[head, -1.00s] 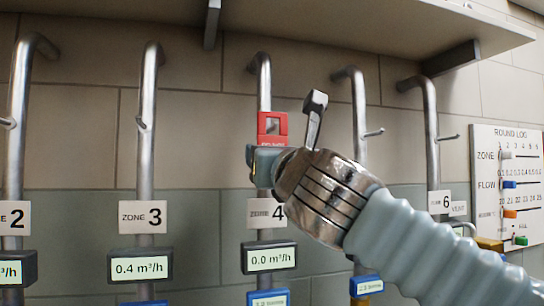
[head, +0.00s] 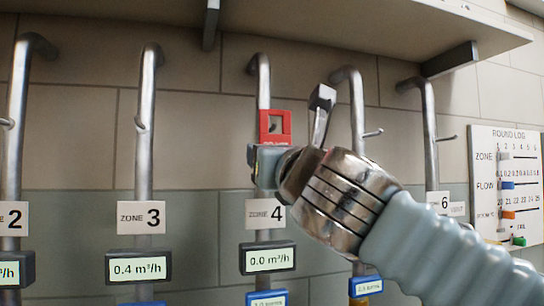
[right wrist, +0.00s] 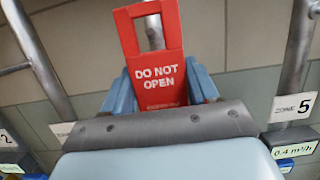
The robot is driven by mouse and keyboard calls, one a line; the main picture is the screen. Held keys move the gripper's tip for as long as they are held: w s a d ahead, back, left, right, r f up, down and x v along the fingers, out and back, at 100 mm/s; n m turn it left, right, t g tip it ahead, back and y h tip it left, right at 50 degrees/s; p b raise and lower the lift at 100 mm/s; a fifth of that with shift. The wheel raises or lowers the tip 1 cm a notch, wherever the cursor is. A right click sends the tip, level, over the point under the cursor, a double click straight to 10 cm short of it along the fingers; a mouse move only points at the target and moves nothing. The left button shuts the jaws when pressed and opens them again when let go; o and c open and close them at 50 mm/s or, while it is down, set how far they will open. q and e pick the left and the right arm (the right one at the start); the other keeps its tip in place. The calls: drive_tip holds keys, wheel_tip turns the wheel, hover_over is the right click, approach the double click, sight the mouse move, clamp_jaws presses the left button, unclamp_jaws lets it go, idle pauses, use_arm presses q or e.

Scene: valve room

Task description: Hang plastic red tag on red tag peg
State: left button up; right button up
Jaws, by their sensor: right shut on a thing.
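The red tag (head: 285,138), a flat plate with a square window, is upright in front of the zone 4 pipe (head: 264,88) in the head view. In the right wrist view the tag (right wrist: 160,88) reads "DO NOT OPEN", with a grey pipe behind its window. My right gripper (head: 265,152) is shut on the tag's lower part; its blue-grey fingers (right wrist: 162,90) flank the tag. A small dark spot shows in the window in the head view; I cannot tell whether it is the zone 4 peg or whether it passes through. My left gripper is not in view.
Other pipes carry pegs, such as the zone 3 peg (head: 139,124), the zone 5 peg (head: 373,133) and the zone 6 peg (head: 448,138). A shelf (head: 330,25) overhangs the pipes. A round log board (head: 505,185) hangs at right. Flow meters (head: 268,258) sit lower down.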

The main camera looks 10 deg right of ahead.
drive_tip(key=shift+s+d, duration=0.1)
drive_tip(key=shift+s, duration=2.5)
